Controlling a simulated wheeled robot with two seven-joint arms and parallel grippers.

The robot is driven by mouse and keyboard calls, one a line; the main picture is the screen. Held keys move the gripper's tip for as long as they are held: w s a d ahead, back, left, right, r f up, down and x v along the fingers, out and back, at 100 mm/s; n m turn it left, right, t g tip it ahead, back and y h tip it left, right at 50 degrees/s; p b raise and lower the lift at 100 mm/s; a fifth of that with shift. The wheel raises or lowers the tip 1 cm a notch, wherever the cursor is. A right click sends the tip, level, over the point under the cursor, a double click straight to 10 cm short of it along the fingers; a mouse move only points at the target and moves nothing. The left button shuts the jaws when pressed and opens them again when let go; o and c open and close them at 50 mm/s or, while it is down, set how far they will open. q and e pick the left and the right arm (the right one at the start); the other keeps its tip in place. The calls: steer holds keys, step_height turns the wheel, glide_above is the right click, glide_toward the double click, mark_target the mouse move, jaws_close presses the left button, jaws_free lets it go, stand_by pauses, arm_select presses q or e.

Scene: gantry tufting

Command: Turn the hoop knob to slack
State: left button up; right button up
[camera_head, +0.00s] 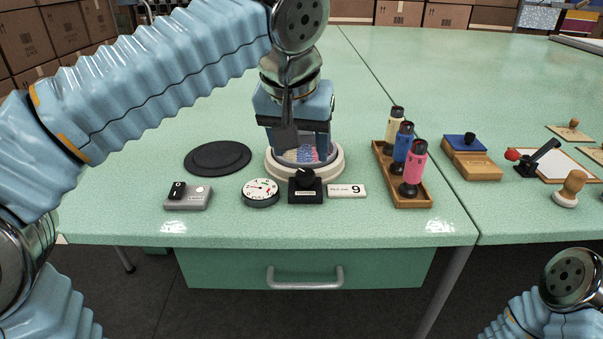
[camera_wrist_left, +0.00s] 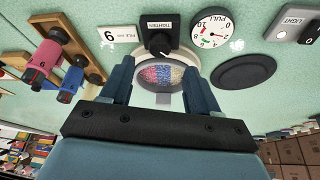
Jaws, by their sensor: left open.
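The hoop knob (camera_head: 305,178) is a black knob on a black block at the table's front, and it also shows in the left wrist view (camera_wrist_left: 159,43). A label reading TIGHTEN is on its block in the wrist view. Right behind it is the pale round hoop (camera_head: 338,170), with pink, blue and pale tufting (camera_wrist_left: 161,76) inside. My left gripper (camera_head: 300,148) points down over the hoop, behind the knob, its blue fingers (camera_wrist_left: 160,85) apart with nothing held between them. It partly hides the hoop. My right gripper is out of view.
A pull dial (camera_head: 261,191), a light switch (camera_head: 188,196) and a black disc (camera_head: 217,157) lie left of the knob. A wooden tray (camera_head: 412,200) of upright coloured spools stands farther right.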

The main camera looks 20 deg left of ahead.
mark_target(306, 172)
arm_select(q)
steer(key=b+x, duration=0.1)
steer(key=x, duration=0.6)
steer(key=shift+c, duration=0.2)
steer(key=c, duration=1)
steer(key=shift+d+r+n+y+p, duration=0.15)
steer(key=shift+n+y+p, duration=0.25)
steer(key=shift+n+p, duration=0.75)
steer(key=shift+w+n+y+p, duration=0.1)
steer(key=shift+n+y+p, duration=0.65)
steer(key=shift+n, duration=1.1)
steer(key=shift+g, duration=0.3)
